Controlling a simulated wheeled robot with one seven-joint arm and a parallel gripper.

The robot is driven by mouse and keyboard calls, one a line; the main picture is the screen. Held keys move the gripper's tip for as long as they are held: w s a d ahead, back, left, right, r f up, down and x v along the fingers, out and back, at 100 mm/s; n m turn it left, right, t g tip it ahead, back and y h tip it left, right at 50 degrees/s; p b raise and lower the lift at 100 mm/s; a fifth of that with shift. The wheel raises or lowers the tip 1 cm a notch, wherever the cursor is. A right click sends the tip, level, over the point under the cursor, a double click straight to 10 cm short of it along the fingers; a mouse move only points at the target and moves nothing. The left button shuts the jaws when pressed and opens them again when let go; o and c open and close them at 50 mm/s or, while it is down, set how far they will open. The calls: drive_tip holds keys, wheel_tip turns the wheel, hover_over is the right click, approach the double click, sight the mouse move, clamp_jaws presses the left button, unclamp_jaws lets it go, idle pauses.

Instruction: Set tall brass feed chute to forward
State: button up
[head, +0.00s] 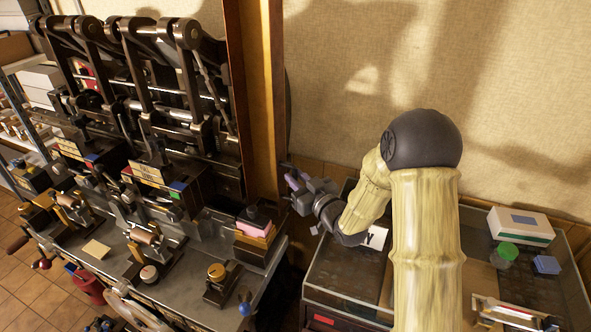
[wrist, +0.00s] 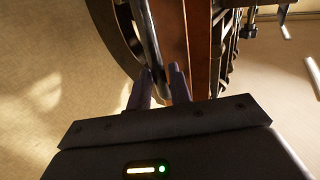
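My gripper (head: 296,181) is at the end of my arm, just right of the tall brown post beside the press. In the wrist view, my gripper's two dark fingers (wrist: 160,74) stand apart with a gap between them. A slim grey rod (wrist: 150,45) lines up with that gap; I cannot tell whether it is between the fingers or beyond them. The press (head: 150,110) is dark metal with levers and rollers, at the left of the head view. I cannot pick out the tall brass feed chute with certainty in either view.
The brown post (head: 262,100) stands between the press and the wall. A bench (head: 215,256) with small fixtures runs below the press. At right, a glass-topped case (head: 345,282) carries a white box (head: 520,227), a green-lidded jar (head: 505,254) and a blue block (head: 546,264).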

drive_tip(key=shift+w+a, duration=0.35)
drive_tip(key=shift+w, duration=0.25)
drive_tip(key=shift+f, duration=0.1)
drive_tip(key=shift+a, duration=0.1)
drive_tip(key=shift+s, duration=0.15)
clamp_jaws()
